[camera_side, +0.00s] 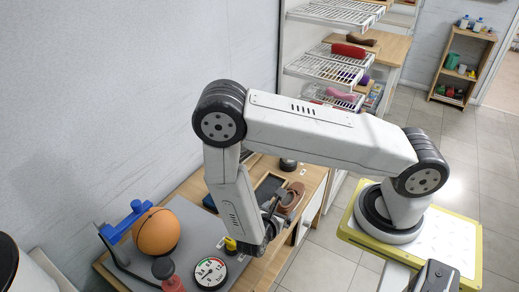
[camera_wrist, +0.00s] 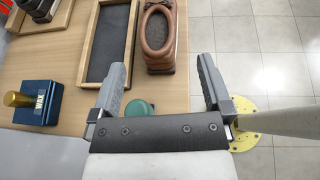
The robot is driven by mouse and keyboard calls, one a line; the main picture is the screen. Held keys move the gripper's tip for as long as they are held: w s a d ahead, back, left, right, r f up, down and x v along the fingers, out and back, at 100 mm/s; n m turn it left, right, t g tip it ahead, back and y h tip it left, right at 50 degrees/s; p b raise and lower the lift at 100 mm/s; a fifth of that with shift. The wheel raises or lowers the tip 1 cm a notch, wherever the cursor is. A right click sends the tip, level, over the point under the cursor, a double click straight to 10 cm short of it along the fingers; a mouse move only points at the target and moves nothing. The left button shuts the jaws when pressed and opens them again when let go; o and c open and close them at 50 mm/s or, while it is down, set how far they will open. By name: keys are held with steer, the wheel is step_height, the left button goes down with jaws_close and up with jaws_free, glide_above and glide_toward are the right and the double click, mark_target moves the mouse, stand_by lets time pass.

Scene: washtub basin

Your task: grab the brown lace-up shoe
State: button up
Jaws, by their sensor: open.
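The brown lace-up shoe (camera_wrist: 158,33) shows at the top middle of the wrist view, on the wooden table, close beside the dark tray's right side. In the side view the shoe (camera_side: 292,196) is partly behind my arm, near the table's right edge. My gripper (camera_wrist: 161,72) is open and empty. In the wrist view the shoe is ahead of and between the fingertips, and no finger is seen touching it. In the side view my gripper (camera_side: 268,222) is partly hidden by my arm.
A wood-framed dark tray (camera_wrist: 109,43) lies left of the shoe. In the side view an orange ball (camera_side: 156,232) and a dial gauge (camera_side: 210,273) stand on a grey mat. The tiled floor (camera_wrist: 265,50) drops off right.

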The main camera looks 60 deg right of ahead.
mark_target(286, 203)
steer(key=shift+w+f+n+t, duration=0.1)
steer(key=shift+f+n+t, duration=0.2)
steer(key=shift+n+t, duration=0.1)
steer(key=shift+x, duration=1.3)
steer(key=shift+d, duration=0.1)
steer(key=shift+s+x, duration=0.2)
steer(key=shift+x, duration=2.3)
steer(key=c, duration=1.3)
